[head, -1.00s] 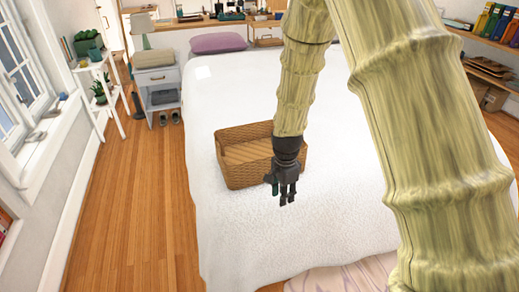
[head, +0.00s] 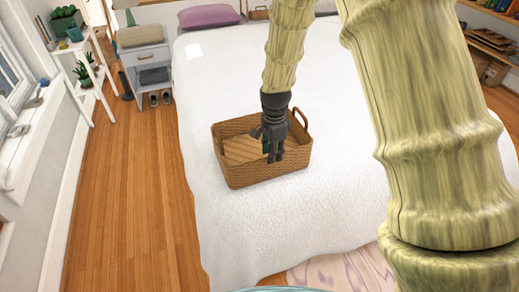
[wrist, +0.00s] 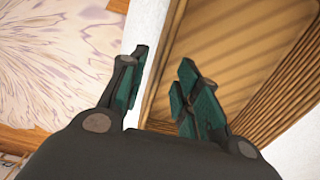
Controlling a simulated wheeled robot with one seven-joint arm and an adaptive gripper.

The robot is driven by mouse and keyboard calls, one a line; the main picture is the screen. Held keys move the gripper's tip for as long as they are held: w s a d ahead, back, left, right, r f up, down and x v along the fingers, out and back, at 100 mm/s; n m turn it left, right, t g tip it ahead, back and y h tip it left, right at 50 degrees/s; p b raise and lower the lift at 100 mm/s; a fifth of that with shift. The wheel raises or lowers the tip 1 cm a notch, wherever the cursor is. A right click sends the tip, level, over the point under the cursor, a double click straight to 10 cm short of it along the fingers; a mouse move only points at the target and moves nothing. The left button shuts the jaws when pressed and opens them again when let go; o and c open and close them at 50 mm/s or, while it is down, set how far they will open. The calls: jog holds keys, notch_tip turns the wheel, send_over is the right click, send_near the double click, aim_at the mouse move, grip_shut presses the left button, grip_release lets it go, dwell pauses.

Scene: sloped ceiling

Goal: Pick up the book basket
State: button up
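The book basket (head: 262,180) is a brown woven basket with a looped handle at its right end, standing upright on the white bed. No books show in it. My gripper (head: 272,158) is over the basket, pointing down, and hides part of its inside. In the wrist view my gripper (wrist: 160,88) is open, with dark green finger pads. One wall of the basket (wrist: 160,85) passes between the fingers in that view. The left finger shows against the bed and the right one against the basket's inside. I cannot tell how far the fingertips are above the rim.
The bed (head: 240,230) is clear around the basket. A grey nightstand (head: 147,70) and a white plant shelf (head: 85,80) stand at the left. A purple pillow (head: 208,16) lies at the back. A patterned rug (head: 340,272) lies on the floor in front.

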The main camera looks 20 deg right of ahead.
aim_at(273, 172)
jog(key=shift+w+f, duration=0.15)
jog(key=shift+f, duration=1.2)
jog(key=shift+d+f+p, duration=0.2)
jog(key=shift+f+p, duration=0.55)
jog(key=shift+f, duration=1.65)
grip_shut()
